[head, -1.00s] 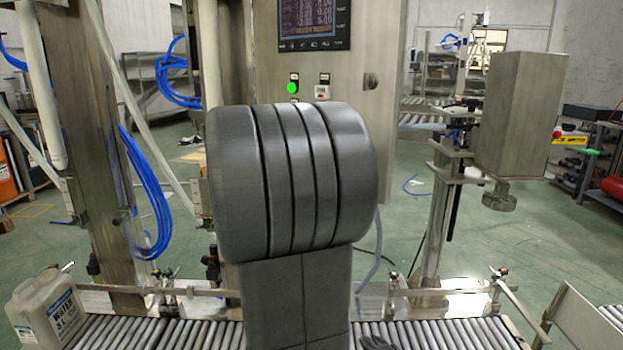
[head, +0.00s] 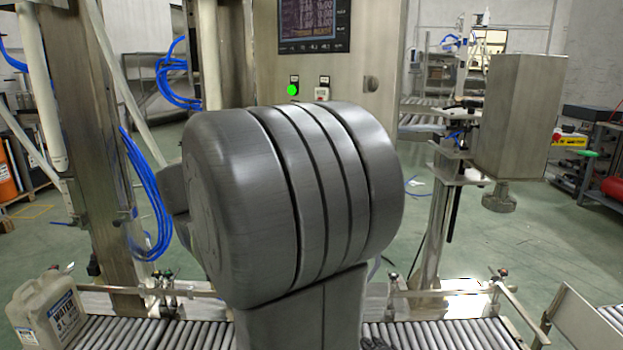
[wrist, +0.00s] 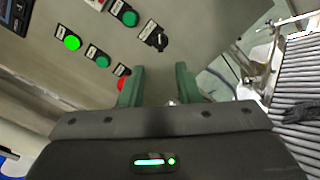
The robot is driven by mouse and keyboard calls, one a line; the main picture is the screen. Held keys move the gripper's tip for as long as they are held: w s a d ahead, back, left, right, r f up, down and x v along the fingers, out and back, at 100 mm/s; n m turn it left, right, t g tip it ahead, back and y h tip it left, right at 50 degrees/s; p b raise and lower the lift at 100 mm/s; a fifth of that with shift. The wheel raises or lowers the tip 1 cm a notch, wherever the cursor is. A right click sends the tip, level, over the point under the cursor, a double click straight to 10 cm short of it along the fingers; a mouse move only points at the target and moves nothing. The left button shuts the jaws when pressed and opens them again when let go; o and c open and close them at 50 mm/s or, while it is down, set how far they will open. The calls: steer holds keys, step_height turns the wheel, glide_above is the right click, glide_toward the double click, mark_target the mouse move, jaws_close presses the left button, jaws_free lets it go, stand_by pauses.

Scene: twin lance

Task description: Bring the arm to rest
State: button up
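My gripper (wrist: 160,88) shows in the wrist view with its two green fingers apart and nothing visible between them. It faces the metal control panel (wrist: 95,38), which has a lit green button (wrist: 72,42), other green buttons, a red button (wrist: 123,71) partly behind the left finger, and a black rotary switch (wrist: 157,38). In the head view my grey arm fills the middle and hides the gripper. The lit green button (head: 292,90) and the panel's screen (head: 313,22) show above the arm.
A roller conveyor (head: 440,333) runs along the front. A white water canister (head: 48,312) stands at its left end. A metal post with a box-shaped head (head: 518,115) stands at right. Blue hoses (head: 150,200) hang at left. A dark glove-like item (wrist: 295,110) lies on the rollers.

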steer(key=w+d+n+p, duration=0.7)
steer(key=n+p, duration=0.2)
steer(key=p, duration=0.6)
steer(key=shift+w+r+n, duration=0.15)
steer(key=shift+w+n, duration=0.2)
steer(key=shift+n, duration=0.05)
stand_by(0.9)
stand_by(0.6)
